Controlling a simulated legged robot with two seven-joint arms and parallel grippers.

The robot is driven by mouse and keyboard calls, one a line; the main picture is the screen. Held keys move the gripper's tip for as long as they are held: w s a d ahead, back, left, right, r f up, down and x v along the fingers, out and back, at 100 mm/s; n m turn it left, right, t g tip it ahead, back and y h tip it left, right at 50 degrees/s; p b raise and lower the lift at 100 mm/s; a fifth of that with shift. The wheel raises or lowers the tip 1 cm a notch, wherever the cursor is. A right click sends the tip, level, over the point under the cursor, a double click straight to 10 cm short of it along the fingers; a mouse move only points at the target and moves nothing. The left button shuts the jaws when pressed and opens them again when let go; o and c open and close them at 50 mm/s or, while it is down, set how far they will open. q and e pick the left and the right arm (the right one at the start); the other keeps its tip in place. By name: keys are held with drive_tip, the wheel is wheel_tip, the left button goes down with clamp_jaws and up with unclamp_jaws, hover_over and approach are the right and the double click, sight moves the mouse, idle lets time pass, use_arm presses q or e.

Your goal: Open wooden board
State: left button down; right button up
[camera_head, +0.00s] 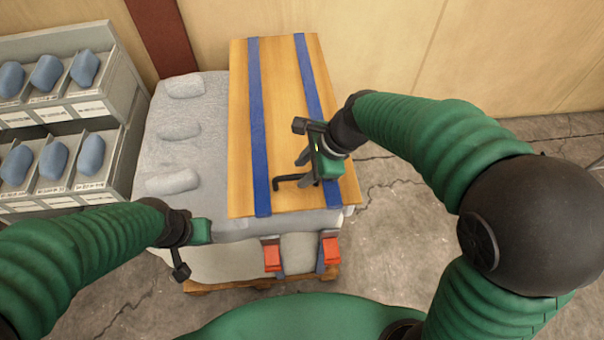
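The wooden board (280,110) lies flat over the right part of a grey padded block (210,100). Two blue straps (258,130) run along the board from its far edge to its near edge.
Two red buckles (272,257) hang at the block's front side, below the board. Grey shelves (125,100) with blue cushions (90,152) stand at the left. Light cushions (178,131) lie on the block's left part. A wall is behind; cracked floor at the right is clear.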

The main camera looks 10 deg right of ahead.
drive_tip(key=shift+w+a+f, duration=0.1)
drive_tip(key=shift+a+f, duration=0.25)
drive_tip(key=shift+f, duration=0.25)
drive_tip(key=shift+d, duration=0.1)
clamp_jaws()
idle(0.9)
